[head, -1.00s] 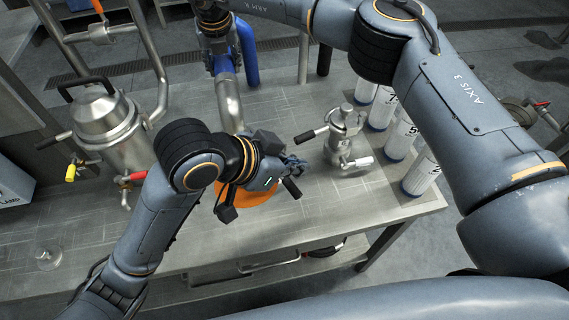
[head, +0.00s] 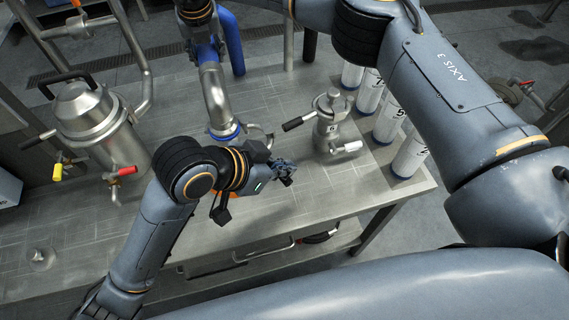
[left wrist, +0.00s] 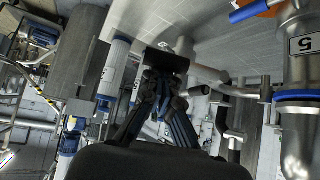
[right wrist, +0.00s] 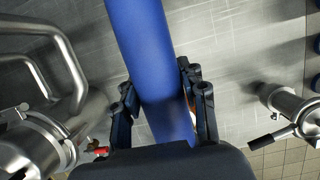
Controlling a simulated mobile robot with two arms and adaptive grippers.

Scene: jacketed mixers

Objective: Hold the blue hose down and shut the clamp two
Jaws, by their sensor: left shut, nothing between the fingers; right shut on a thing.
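The blue hose (right wrist: 150,50) runs between the fingers of my right gripper (right wrist: 162,92), which is shut on it. In the head view the hose (head: 205,56) leads down to a steel pipe (head: 214,92) with a blue ring (head: 224,132) at its lower end. A curved metal piece (head: 261,136), perhaps the clamp, shows beside that ring; I cannot tell whether it is open. My left gripper (head: 284,174) is shut and empty above the table, in front of the ring. It also shows in the left wrist view (left wrist: 160,88). My left wrist partly hides the joint.
A steel valve vessel (head: 330,128) with two handles stands right of my left gripper. Several white numbered cylinders (head: 387,118) line the right edge. A jacketed mixer (head: 95,122) with red and yellow handles stands left.

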